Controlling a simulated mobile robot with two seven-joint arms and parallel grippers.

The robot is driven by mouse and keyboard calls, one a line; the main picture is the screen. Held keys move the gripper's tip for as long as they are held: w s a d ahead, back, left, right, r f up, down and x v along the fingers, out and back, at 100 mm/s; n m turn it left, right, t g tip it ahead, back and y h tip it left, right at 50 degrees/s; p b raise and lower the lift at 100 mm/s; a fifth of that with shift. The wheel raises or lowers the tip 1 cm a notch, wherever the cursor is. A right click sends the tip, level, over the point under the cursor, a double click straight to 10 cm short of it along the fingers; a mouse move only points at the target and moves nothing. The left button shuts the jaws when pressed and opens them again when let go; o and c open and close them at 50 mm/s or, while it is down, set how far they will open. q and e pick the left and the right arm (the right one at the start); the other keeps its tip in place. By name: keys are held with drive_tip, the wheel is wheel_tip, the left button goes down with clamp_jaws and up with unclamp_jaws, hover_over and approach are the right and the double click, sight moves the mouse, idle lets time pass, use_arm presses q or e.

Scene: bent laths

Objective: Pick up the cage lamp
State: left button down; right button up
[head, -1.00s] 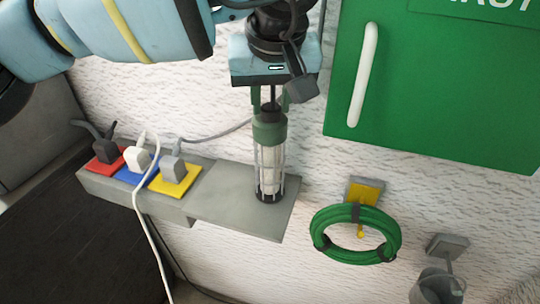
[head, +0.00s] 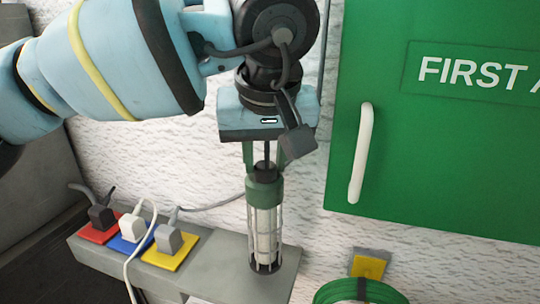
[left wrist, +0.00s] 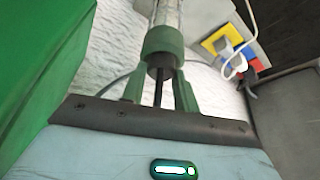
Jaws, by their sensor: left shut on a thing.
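The cage lamp (head: 265,228) stands upright at the right end of the grey shelf (head: 225,262). It has a green collar, a dark top and a pale tube inside a wire cage. My right gripper is not in view.
Several plugs on red, blue and yellow plates (head: 172,250) stand on the shelf left of the lamp, with a loose white cable. A green first aid cabinet (head: 430,150) with a white handle (head: 361,155) is at the right. A green coil (head: 360,291) hangs below it.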

use_arm(q)
drive_tip(key=s+a+r+b, duration=0.1)
drive_tip(key=s+a, duration=0.4)
drive_tip(key=s, duration=0.8)
drive_tip(key=shift+r, duration=0.2)
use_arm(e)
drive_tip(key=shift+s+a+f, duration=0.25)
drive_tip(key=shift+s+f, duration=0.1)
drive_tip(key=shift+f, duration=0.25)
use_arm(q)
drive_tip(key=shift+a, duration=0.2)
